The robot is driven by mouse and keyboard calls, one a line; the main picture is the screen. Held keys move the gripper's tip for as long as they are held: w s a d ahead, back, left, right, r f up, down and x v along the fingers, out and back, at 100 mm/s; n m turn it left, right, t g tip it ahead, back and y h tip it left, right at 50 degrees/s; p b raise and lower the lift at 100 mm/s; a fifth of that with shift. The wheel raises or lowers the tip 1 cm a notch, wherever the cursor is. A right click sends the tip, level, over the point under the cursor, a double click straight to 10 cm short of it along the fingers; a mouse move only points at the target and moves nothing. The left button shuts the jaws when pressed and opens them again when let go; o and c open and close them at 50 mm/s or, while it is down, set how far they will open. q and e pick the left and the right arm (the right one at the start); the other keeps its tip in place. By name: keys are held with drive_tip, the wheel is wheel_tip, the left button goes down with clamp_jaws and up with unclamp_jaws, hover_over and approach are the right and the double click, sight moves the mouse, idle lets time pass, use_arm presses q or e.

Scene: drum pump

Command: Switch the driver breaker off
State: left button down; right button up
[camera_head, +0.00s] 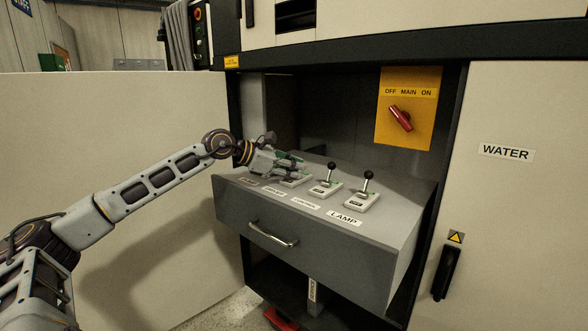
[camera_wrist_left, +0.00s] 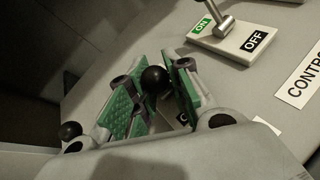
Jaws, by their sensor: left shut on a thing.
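My left gripper (camera_head: 294,160) reaches over the grey pulled-out panel from the left. In the left wrist view its green-padded fingers (camera_wrist_left: 158,92) are closed around a black ball knob (camera_wrist_left: 154,79), the lever of the breaker just left of the CONTROL one. That position fits the driver breaker; its plate (camera_head: 295,181) is mostly hidden, so I cannot read its lever position. The label below it (camera_head: 274,192) is too small to read surely. The control breaker (camera_head: 327,187) stands just right, its ON and OFF plate (camera_wrist_left: 238,42) clear in the wrist view. My right gripper is not in view.
The LAMP breaker (camera_head: 363,200) stands at the right end of the row. Another black knob (camera_wrist_left: 70,131) is close left of the fingers. A red main switch (camera_head: 400,118) is on a yellow plate behind. A drawer handle (camera_head: 272,235) sticks out in front.

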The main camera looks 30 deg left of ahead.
use_arm(q)
drive_tip(key=c, duration=1.6)
unclamp_jaws()
drive_tip(key=shift+s+r, duration=0.25)
drive_tip(key=shift+s, duration=0.15)
drive_tip(key=shift+s+a+r, duration=0.15)
drive_tip(key=shift+s+a, duration=0.15)
drive_tip(key=shift+v, duration=5.15)
drive_tip(key=shift+a, duration=0.2)
